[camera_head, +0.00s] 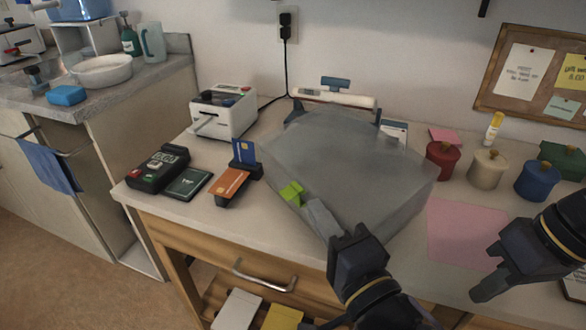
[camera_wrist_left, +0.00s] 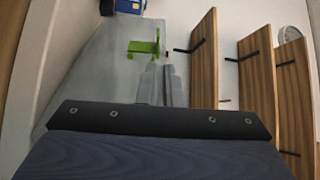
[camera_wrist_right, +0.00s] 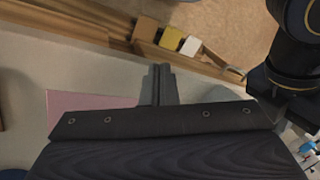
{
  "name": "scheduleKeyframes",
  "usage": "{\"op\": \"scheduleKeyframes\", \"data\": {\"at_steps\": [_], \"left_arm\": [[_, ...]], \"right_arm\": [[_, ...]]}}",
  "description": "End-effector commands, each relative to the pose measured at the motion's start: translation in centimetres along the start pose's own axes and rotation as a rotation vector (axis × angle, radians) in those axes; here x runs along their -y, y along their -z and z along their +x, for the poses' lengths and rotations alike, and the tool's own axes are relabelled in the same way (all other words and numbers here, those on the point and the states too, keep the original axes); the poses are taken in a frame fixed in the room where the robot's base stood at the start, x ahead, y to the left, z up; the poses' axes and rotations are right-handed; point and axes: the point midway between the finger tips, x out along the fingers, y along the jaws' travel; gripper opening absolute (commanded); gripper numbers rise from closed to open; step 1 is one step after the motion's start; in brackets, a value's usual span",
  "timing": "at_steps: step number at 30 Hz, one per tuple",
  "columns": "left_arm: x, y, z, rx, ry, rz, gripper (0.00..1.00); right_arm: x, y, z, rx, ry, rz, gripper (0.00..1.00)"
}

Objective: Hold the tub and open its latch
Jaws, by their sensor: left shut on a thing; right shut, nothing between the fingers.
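The tub (camera_head: 350,150) is a large grey see-through box on the table. Its green latch (camera_head: 291,192) is on the front left side and shows in the left wrist view (camera_wrist_left: 143,47). My left gripper (camera_head: 312,205) reaches in from the front, its fingertips at the latch. It is shut on the latch, though the fingers hide the exact contact. My right gripper (camera_head: 478,293) is shut and empty, low at the table's front right, apart from the tub. In the right wrist view its fingers (camera_wrist_right: 160,72) are together over the table edge.
A card reader (camera_head: 158,168), cards (camera_head: 230,183) and a white machine (camera_head: 222,111) stand left of the tub. Red (camera_head: 442,159), cream (camera_head: 488,169) and blue (camera_head: 538,180) canisters stand to the right. A pink sheet (camera_head: 465,230) lies right of the tub. A drawer handle (camera_head: 265,276) projects below.

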Motion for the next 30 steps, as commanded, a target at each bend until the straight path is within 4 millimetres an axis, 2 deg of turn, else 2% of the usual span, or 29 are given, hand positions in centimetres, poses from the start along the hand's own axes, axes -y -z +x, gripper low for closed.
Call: {"op": "scheduleKeyframes", "data": {"at_steps": [1,5,8,9,12,15,18,21,25,30], "left_arm": [[0.0,0.0,0.0,-0.001,0.000,0.000,0.00],[0.0,0.0,0.0,-0.002,0.000,0.000,0.00],[0.0,0.0,0.0,-0.002,0.000,0.000,0.00],[0.0,0.0,0.0,-0.002,0.000,0.000,0.00],[0.0,0.0,0.0,-0.002,-0.001,0.000,0.00],[0.0,0.0,0.0,-0.002,-0.001,0.000,0.00],[0.0,0.0,0.0,-0.001,-0.001,0.000,0.00],[0.0,0.0,0.0,-0.001,-0.001,0.000,0.00],[0.0,0.0,0.0,-0.001,-0.001,0.000,0.00],[0.0,0.0,0.0,-0.001,0.000,0.000,0.00]], "right_arm": [[0.9,2.3,-1.6,0.013,-0.030,-0.060,0.00],[4.6,7.8,-5.0,0.005,-0.113,-0.187,0.00],[8.8,11.5,-7.1,-0.018,-0.167,-0.276,0.00],[10.8,12.8,-7.8,-0.031,-0.186,-0.308,0.00],[16.0,15.0,-9.2,-0.062,-0.220,-0.383,0.00],[20.8,16.2,-10.0,-0.095,-0.240,-0.436,0.00],[24.5,16.5,-10.4,-0.119,-0.250,-0.474,0.00],[26.8,16.5,-10.6,-0.135,-0.254,-0.494,0.00],[28.0,16.5,-10.4,-0.144,-0.255,-0.504,0.00],[27.6,16.8,-8.8,-0.142,-0.257,-0.503,0.00]]}}
